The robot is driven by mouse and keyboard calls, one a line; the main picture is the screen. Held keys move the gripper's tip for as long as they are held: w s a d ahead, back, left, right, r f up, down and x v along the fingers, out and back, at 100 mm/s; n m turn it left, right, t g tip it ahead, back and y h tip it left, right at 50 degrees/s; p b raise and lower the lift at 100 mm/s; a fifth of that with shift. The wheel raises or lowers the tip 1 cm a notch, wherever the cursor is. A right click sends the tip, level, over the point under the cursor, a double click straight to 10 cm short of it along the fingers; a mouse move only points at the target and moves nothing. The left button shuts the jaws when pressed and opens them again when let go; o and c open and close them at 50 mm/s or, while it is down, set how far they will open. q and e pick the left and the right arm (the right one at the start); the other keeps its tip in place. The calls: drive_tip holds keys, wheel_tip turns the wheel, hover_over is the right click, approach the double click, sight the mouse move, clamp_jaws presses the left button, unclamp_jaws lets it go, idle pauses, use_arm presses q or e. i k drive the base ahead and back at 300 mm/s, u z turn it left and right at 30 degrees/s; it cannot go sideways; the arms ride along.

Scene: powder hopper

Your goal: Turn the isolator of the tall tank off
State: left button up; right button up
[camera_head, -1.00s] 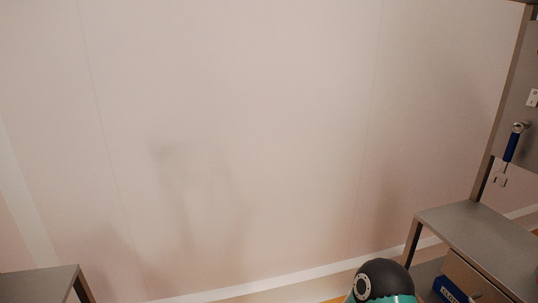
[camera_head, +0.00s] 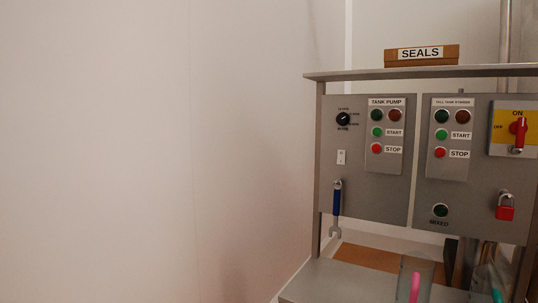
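A rotary isolator switch with a red handle (camera_head: 518,131) on a yellow plate (camera_head: 501,143) is at the right of the grey panel. Its handle stands roughly upright, toward the ON mark at the top; OFF is marked at the left. A control plate labelled for the tall tank (camera_head: 451,165), with lamps and START and STOP buttons, is left of it. A red padlock (camera_head: 505,213) hangs below the isolator. Neither of my grippers is in view.
The panel also carries a TANK PUMP plate (camera_head: 384,163), a black selector knob (camera_head: 343,119) and a MIXED lamp (camera_head: 440,210). A blue-handled wrench (camera_head: 336,199) hangs at its left. A SEALS box (camera_head: 421,55) sits on top. A bench (camera_head: 335,283) is below.

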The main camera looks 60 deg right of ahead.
sight(519, 128)
drive_tip(key=u, duration=0.3)
drive_tip(key=i, duration=0.2)
drive_tip(key=z, duration=3)
drive_tip(key=i, duration=0.6)
drive_tip(key=u, duration=0.2)
drive_tip(key=k, duration=0.55)
drive_tip(key=z, duration=0.2)
drive_tip(key=i, duration=0.5)
drive_tip(key=u, duration=0.35)
drive_tip(key=k, duration=0.25)
drive_tip(key=z, duration=0.2)
